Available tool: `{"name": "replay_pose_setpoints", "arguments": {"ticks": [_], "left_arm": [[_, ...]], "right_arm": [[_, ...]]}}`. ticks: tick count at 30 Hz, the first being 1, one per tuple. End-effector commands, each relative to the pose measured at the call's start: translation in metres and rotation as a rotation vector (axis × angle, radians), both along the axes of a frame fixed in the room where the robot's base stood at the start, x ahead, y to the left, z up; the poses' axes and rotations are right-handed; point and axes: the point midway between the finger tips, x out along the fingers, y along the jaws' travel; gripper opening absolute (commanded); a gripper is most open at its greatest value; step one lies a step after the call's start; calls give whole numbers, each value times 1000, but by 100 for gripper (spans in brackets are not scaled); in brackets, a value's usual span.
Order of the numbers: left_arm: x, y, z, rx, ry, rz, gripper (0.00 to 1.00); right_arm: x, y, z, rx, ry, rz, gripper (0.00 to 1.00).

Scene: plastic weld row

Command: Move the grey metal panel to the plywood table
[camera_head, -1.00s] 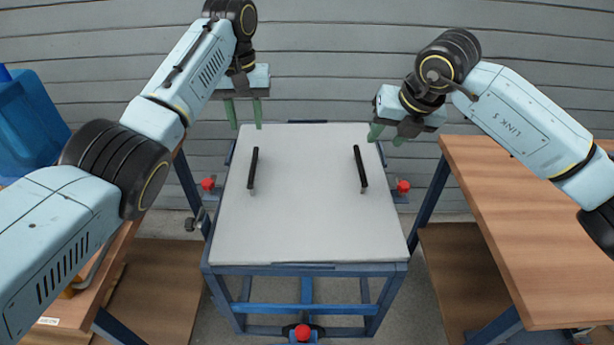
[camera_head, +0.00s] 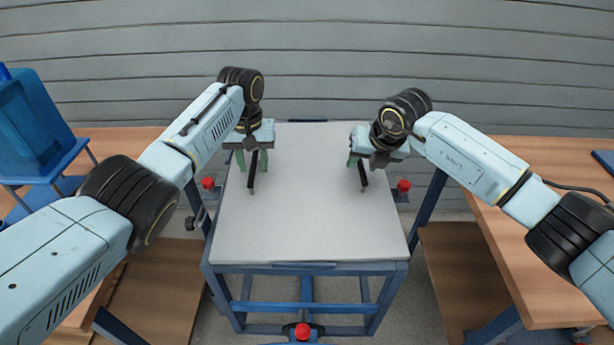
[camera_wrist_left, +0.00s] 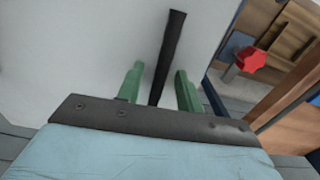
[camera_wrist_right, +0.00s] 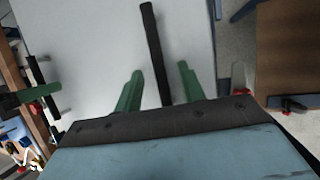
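The grey metal panel (camera_head: 310,215) lies flat on a blue metal stand (camera_head: 390,268) in the middle of the head view. It has two black bar handles, a left one (camera_head: 252,172) and a right one (camera_head: 362,174). My left gripper (camera_head: 252,165) is open over the far end of the left handle; in the left wrist view the handle (camera_wrist_left: 170,50) runs between its green fingers. My right gripper (camera_head: 364,162) is open at the far end of the right handle; in the right wrist view this handle (camera_wrist_right: 154,50) lies between its fingers. Contact cannot be told.
Wooden-topped tables stand at right (camera_head: 540,250) and left (camera_head: 120,140). Red knobs (camera_head: 208,183) (camera_head: 404,185) (camera_head: 302,330) sit around the stand. A blue object (camera_head: 30,125) is at far left. A grey slatted wall is behind.

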Motion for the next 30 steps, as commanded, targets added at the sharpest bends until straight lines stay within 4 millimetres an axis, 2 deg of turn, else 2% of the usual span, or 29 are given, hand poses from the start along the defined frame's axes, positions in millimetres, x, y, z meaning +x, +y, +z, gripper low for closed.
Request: {"name": "replay_pose_setpoints", "arguments": {"ticks": [4, 13, 22, 30], "left_arm": [[0, 0, -9, 0, 1, -1, 36], [0, 0, -10, 0, 0, -1, 36], [0, 0, -10, 0, 0, -1, 0], [0, 0, -10, 0, 0, -1, 0]], "right_arm": [[3, 2, -8, -1, 1, 1, 40], [3, 2, -10, -1, 0, 1, 40], [3, 2, -9, -1, 0, 1, 2], [3, 2, -9, -1, 0, 1, 0]]}}
